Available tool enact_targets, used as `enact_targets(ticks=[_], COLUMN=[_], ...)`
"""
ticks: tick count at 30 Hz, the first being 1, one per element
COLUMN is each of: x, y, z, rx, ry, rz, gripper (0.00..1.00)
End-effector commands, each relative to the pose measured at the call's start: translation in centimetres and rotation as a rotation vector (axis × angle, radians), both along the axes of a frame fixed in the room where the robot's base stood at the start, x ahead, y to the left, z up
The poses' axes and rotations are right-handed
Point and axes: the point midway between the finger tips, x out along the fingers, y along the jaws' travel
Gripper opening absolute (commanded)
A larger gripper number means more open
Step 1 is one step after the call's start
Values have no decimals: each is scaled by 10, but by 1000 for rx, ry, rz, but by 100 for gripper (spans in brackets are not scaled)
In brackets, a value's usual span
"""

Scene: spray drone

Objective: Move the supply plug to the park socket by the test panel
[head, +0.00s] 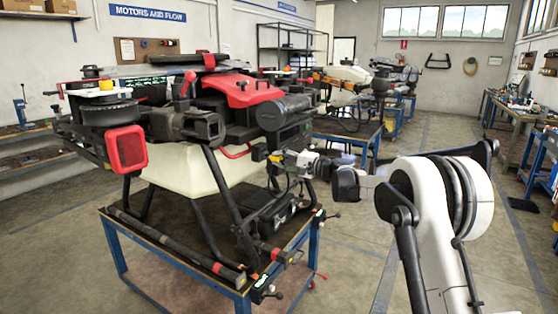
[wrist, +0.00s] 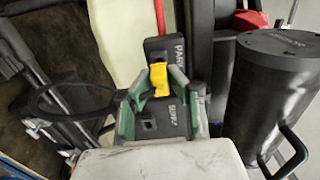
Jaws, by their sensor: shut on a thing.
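In the wrist view the yellow supply plug (wrist: 160,80) sits between the fingertips of my gripper (wrist: 159,84), which is shut on it. The plug is over a dark block. The block's upper part, lettered like "PARK" (wrist: 180,52), lies just beyond the plug; a second lettered part (wrist: 172,118) with a dark opening lies between my fingers. I cannot tell whether the plug is seated or above the block.
The drone stands on a blue-framed table (head: 222,284). A dark cylinder (wrist: 270,90) with a handle is close to the right of my gripper. A dark cable loop (wrist: 40,95) lies at left. Open floor (head: 345,225) shows right of the table.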

Motion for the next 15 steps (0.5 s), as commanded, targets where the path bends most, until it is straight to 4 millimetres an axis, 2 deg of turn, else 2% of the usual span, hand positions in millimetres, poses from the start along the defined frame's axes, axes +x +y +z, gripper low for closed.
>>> enact_targets(ticks=[15], x=[4], y=[7], z=[0], rx=[0], ry=[0], rz=[0], gripper=[0])
